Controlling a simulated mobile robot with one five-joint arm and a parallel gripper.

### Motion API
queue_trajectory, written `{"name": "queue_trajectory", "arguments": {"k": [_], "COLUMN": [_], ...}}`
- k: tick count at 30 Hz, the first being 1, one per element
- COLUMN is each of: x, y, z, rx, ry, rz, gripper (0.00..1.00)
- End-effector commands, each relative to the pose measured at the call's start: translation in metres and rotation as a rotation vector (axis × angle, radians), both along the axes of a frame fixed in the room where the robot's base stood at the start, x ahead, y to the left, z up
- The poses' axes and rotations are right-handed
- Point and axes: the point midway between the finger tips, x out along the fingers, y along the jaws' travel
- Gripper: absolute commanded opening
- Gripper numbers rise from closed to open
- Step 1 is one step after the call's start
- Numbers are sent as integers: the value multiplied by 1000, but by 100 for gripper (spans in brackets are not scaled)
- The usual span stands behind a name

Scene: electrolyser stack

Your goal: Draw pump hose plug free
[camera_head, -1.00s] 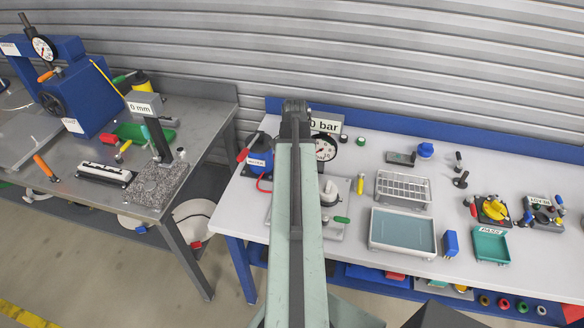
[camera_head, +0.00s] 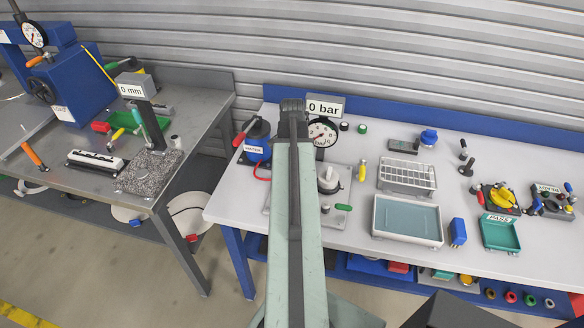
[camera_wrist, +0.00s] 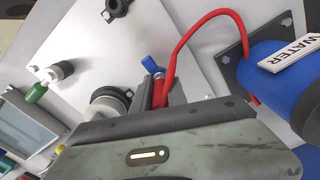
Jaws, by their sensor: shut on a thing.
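The blue pump (camera_head: 256,151) labelled WATER stands at the bench's left, left of my arm; it also shows in the wrist view (camera_wrist: 282,83). A red hose (camera_wrist: 209,14) loops from it to a red plug end (camera_wrist: 159,92) between my fingers. My gripper (camera_wrist: 166,94) is shut on this hose plug. A small blue piece (camera_wrist: 151,64) shows just beyond the plug. In the head view my arm hides the gripper and plug. I cannot tell whether the plug is seated or out of its socket.
A gauge (camera_head: 322,132) stands behind under a "0 bar" sign (camera_head: 325,107). A wire rack (camera_head: 407,176) and shallow tray (camera_head: 407,237) stand farther right.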

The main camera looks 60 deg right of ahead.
Motion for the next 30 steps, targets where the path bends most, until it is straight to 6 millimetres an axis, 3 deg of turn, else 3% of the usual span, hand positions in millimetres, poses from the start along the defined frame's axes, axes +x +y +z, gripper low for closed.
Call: {"name": "queue_trajectory", "arguments": {"k": [8, 21, 30], "x": [0, 0, 1], "y": [0, 0, 0], "z": [2, 22, 22], "rx": [0, 0, 0], "ry": [0, 0, 0], "rz": [0, 0, 1], "gripper": [0, 0, 0]}}
